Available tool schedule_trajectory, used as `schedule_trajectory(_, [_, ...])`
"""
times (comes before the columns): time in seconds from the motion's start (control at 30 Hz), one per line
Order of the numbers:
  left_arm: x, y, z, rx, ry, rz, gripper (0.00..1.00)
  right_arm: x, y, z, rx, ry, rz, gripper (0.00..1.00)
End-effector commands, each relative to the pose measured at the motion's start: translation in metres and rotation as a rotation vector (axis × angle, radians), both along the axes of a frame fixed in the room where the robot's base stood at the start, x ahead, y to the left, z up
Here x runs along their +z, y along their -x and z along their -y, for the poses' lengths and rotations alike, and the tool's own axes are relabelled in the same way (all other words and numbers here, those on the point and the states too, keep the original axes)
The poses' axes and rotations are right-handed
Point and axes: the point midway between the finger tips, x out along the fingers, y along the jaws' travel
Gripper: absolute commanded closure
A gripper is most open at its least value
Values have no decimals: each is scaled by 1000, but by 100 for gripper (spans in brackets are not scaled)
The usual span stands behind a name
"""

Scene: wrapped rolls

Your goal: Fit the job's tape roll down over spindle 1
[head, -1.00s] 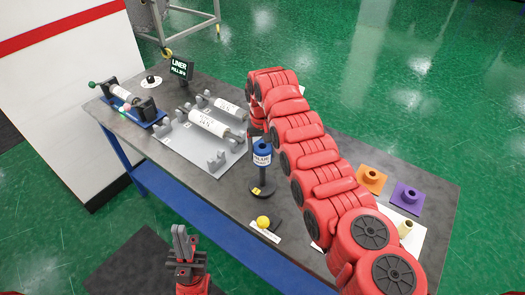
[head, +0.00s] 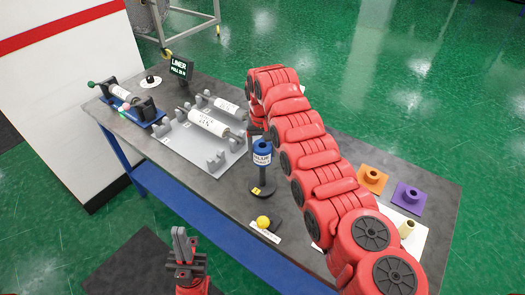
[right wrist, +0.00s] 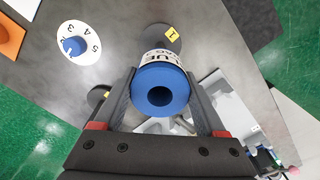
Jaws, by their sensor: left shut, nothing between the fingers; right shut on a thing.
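The blue tape roll (head: 262,153) has a white label reading BLUE and is upright at the top of a black post, spindle 1 (head: 262,178). The spindle's round base has a yellow tag marked 1 (right wrist: 171,33). In the right wrist view my right gripper (right wrist: 160,82) is shut on the roll (right wrist: 160,95), one finger on each side. The roll's hole looks dark, so I cannot tell whether the post has entered it. In the head view my red right arm hides most of that gripper. My left gripper (head: 180,240) is shut and empty, off the table's front edge.
A grey tray (head: 180,147) with white rolls and a blue roller stand (head: 140,112) are left on the table. A LINER sign (head: 181,68) stands behind. Orange (head: 371,177) and purple (head: 408,197) flanged pieces are right.

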Motion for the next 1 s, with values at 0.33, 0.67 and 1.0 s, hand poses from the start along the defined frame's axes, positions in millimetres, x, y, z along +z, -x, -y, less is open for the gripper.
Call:
schedule_trajectory(0.33, [-2,0,0,0,0,0,100,0,0,0,0,0,1,97])
schedule_trajectory(0.67, [-5,0,0,0,0,0,100,-6,0,0,0,0,1,97])
schedule_trajectory(1.0, [-9,0,0,0,0,0,100,-14,0,0,0,0,1,97])
